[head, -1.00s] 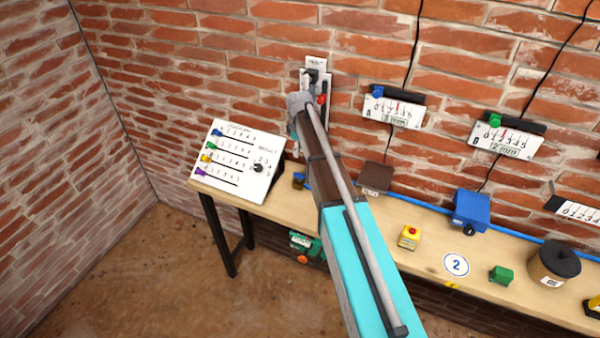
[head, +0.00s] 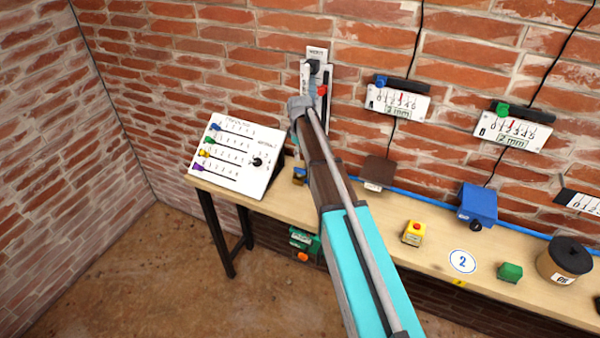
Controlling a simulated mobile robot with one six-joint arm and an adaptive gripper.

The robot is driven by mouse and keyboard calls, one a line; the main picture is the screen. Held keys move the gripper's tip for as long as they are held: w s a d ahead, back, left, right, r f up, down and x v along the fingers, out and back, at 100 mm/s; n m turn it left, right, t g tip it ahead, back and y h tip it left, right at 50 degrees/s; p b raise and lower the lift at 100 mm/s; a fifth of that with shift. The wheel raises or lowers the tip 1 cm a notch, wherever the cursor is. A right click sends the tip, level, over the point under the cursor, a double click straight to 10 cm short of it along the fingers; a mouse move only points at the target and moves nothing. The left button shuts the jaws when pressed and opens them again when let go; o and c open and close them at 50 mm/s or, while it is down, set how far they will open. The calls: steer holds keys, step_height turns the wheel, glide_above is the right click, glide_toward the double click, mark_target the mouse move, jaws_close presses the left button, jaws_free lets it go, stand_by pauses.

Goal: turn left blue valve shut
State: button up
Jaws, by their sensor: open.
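A small brass-coloured part with a blue top (head: 299,173) stands on the bench, just left of my forearm. It may be the left blue valve, but it is small and partly covered, so its handle position cannot be read. My arm reaches up across the middle of the view and ends in a grey wrist (head: 300,104), in front of the wall and above the bench. My gripper's fingers are hidden behind the arm, and I see no contact with the blue-topped part.
The wooden bench (head: 400,211) runs along the brick wall. A white panel with coloured sliders (head: 237,157) stands at its left end. A wall plate with a red lever (head: 321,90) is close to my wrist. A blue box (head: 477,203) and yellow button box (head: 414,233) stand to the right.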

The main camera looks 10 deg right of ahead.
mark_target(300, 168)
steer(key=shift+a+f+b, duration=0.1)
steer(key=shift+f+b, duration=3.25)
steer(key=shift+f, duration=0.25)
jaws_close()
